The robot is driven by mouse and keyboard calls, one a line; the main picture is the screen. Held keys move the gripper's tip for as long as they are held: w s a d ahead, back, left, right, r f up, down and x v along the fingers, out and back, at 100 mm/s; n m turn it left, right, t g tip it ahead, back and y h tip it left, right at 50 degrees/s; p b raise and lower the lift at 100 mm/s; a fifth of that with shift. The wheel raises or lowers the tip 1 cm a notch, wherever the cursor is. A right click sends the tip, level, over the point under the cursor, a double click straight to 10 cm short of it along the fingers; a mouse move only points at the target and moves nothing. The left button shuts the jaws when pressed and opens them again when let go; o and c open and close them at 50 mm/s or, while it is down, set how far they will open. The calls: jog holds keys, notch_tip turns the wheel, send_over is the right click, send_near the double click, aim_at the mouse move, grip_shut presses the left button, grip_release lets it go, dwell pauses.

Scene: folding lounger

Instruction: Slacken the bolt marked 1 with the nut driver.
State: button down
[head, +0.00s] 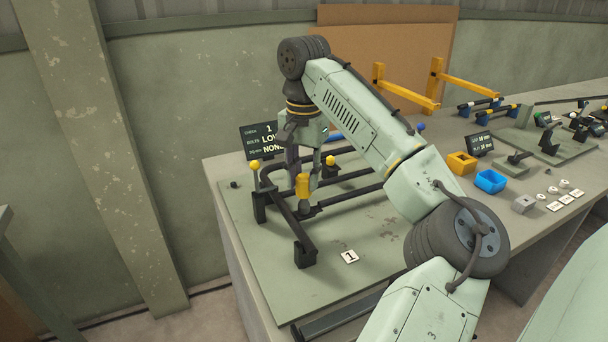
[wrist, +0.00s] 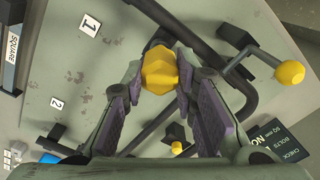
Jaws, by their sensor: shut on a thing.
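The nut driver (head: 303,186) has a yellow handle and hangs below my gripper (head: 304,170), with its dark lower end at the black tube frame of the lounger (head: 290,215). In the wrist view my gripper (wrist: 160,92) is shut on the yellow handle (wrist: 159,70), which sits between both fingertips. The card marked 1 (head: 349,257) lies on the bench board to the front right of the driver; it also shows in the wrist view (wrist: 88,25). The bolt itself is hidden under the driver or too small to make out. I cannot tell whether the driver is seated on it.
Yellow knobs (head: 254,165) stand on the frame close to my gripper. A dark display (head: 259,141) stands behind it. Yellow (head: 462,163) and blue (head: 490,181) bins, a grey block (head: 523,204) and small cards are on the right. The board's front is mostly clear.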

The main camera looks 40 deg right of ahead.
jog(key=n, duration=0.5)
jog(key=shift+r, duration=2.5)
